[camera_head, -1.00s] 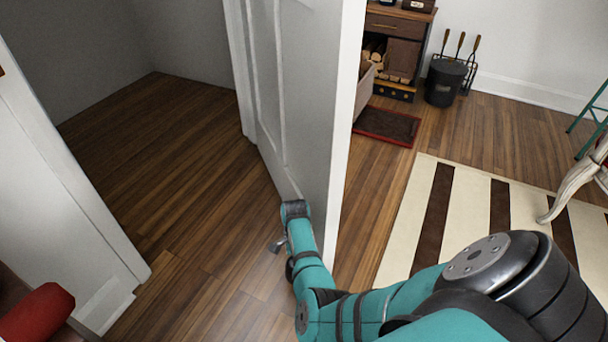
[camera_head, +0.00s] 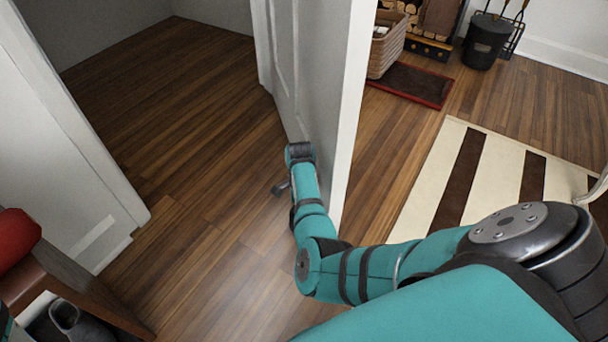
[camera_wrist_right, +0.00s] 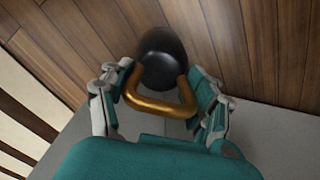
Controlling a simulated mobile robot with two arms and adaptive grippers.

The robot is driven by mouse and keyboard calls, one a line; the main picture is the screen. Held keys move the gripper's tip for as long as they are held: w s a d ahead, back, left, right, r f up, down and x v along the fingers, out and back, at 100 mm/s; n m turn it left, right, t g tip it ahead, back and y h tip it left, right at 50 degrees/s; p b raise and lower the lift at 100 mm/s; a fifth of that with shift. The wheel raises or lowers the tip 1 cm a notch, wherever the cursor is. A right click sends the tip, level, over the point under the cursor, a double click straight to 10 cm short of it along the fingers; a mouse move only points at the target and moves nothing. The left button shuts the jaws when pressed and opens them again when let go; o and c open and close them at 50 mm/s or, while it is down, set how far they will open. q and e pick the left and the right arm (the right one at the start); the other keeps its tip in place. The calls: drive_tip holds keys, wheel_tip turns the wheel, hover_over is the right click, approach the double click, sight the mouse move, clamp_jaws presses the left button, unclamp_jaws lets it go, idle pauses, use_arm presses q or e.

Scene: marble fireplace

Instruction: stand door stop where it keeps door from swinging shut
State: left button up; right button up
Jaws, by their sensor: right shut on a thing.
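The door stop (camera_wrist_right: 158,58) is a black rounded weight with a brass-coloured handle (camera_wrist_right: 160,106). My right gripper (camera_wrist_right: 160,92) has its fingers on both sides of the handle and is shut on it. Wooden floor shows beyond the weight; whether it touches the floor is unclear. The white door (camera_head: 318,100) stands open in the head view. My right arm reaches to near its lower left face. The gripper and stop are mostly hidden there behind my wrist; a small dark part shows left of it. My left gripper is not in view.
The door frame (camera_head: 85,150) stands left, with clear wooden floor (camera_head: 190,150) between it and the door. A bench (camera_head: 70,280) with shoes (camera_head: 75,322) is at lower left. A striped rug (camera_head: 470,180), dark mat (camera_head: 415,84) and basket (camera_head: 388,45) lie right of the door.

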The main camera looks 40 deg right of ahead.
drive_tip(key=shift+w, duration=0.1)
idle(0.3)
drive_tip(key=o, duration=1.3)
drive_tip(key=shift+f, duration=0.1)
drive_tip(key=o, duration=0.5)
drive_tip(key=shift+c, duration=0.2)
